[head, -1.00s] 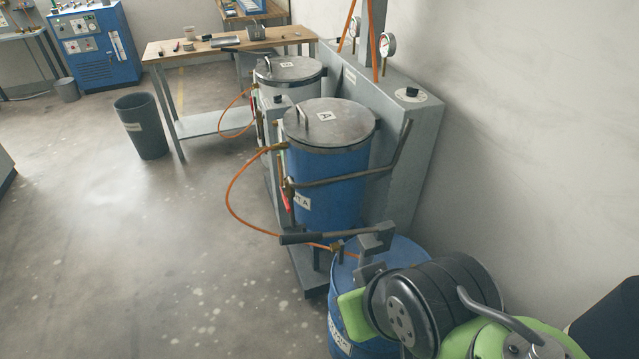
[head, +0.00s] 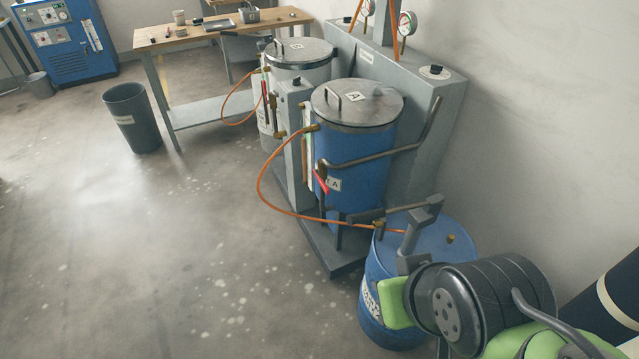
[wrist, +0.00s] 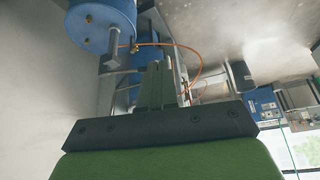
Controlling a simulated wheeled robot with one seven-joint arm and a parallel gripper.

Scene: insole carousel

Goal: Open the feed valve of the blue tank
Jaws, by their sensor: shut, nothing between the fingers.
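The blue tank (head: 357,145), lidded and marked A, stands upright on a grey platform near the middle of the head view. A red lever (head: 321,183) sits low on its left front side, below a dark fitting, slanting down to the right. My gripper (wrist: 157,68) shows in the wrist view with its two grey fingers shut together and empty. It touches nothing that I can see, and the red lever cannot be made out there. In the head view my fingers are not clearly visible; my green and black arm is at lower right, apart from the tank.
A blue drum (head: 378,290) with a hand pump and long lever (head: 366,214) stands between my arm and the tank; it also shows in the wrist view (wrist: 103,22). An orange hose (head: 262,190) loops left. A grey lidded tank (head: 300,52) stands behind. Floor at left is open.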

